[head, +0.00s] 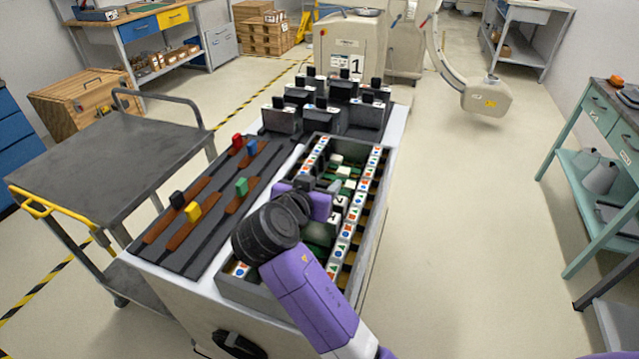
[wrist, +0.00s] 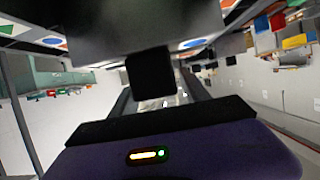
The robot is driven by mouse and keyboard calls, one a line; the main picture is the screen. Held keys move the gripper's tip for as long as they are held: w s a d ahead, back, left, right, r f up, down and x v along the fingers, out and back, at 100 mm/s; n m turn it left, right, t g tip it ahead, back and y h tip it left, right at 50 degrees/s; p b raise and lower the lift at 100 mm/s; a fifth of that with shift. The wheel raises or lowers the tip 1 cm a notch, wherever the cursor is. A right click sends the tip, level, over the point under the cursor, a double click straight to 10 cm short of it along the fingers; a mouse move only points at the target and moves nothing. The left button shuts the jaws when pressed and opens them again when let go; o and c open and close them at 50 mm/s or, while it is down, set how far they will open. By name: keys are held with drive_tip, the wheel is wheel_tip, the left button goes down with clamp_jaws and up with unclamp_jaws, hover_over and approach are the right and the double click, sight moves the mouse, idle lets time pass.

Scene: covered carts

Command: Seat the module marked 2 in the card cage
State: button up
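My gripper (head: 318,203) is over the middle of the long card cage (head: 257,296) in the head view, and its own wrist hides much of what is beneath it. White labels reading 2 (head: 341,200) and 1 show just right of the gripper; I cannot tell whether they are on a module or on the cage. In the wrist view a black block (wrist: 150,75) stands out from a large dark body (wrist: 135,30), close in front of my gripper. I cannot tell whether the fingers are around that block. Several grey modules with black handles (head: 281,117) stand behind the cage.
A dark panel (head: 185,262) with red, blue, green, yellow and black handles lies left of the cage. A grey trolley (head: 110,165) stands close to the left. A beige machine marked 1 (head: 345,45) is behind. The floor to the right is clear up to a green bench (head: 603,110).

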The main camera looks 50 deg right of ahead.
drive_tip(key=shift+o, duration=0.2)
drive_tip(key=v, duration=0.7)
drive_tip(key=shift+a, duration=0.35)
drive_tip(key=shift+r, duration=0.2)
